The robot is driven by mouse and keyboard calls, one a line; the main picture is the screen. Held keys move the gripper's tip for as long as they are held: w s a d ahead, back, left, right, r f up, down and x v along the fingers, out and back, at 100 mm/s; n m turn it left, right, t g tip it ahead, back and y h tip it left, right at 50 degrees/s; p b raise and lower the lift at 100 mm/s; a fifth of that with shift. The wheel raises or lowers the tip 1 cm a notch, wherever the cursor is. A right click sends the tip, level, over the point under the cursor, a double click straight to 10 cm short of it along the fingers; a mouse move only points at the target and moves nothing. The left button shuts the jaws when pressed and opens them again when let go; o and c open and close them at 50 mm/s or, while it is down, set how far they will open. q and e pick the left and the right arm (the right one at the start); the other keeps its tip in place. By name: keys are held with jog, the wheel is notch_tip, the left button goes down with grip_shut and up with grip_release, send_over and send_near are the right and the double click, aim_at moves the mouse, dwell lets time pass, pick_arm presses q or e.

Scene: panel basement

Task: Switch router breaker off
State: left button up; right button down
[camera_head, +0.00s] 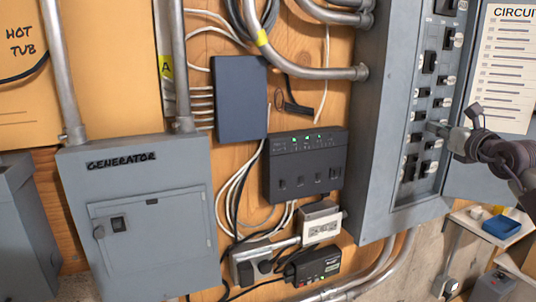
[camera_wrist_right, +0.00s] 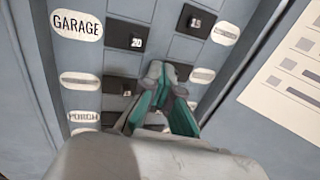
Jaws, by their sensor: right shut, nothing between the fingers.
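The open grey breaker panel (camera_head: 372,150) holds two columns of black breakers with small oval labels. No label reading "router" can be made out. In the right wrist view the gripper's teal-sided fingers (camera_wrist_right: 166,72) point at the panel below breakers marked 20 (camera_wrist_right: 134,42) and 15 (camera_wrist_right: 195,22). Contact with a breaker cannot be told. GARAGE (camera_wrist_right: 77,24) and PORCH (camera_wrist_right: 84,117) labels are readable on the left. The fingers hide part of the breakers behind them. My left gripper is out of view.
A circuit chart (camera_head: 505,70) hangs on the panel's door at the right. A black box with green lights (camera_head: 305,165) and a grey GENERATOR box (camera_head: 150,240) are left of the panel. A shelf (camera_head: 480,229) with a blue tray (camera_head: 502,227) is at lower right.

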jog(key=shift+w+d+r+p, duration=0.15)
jog(key=shift+d+p, duration=0.15)
jog(key=shift+d, duration=0.25)
jog(key=shift+w+d+f, duration=0.1)
jog(key=shift+f, duration=0.1)
dwell(0.3)
jog(key=shift+a, duration=0.3)
jog(key=s+d+b, duration=0.2)
jog(key=s+b, duration=0.3)
jog(key=s, duration=0.1)
jog(key=shift+s+d, duration=0.35)
jog(key=shift+d, duration=0.05)
dwell(0.5)
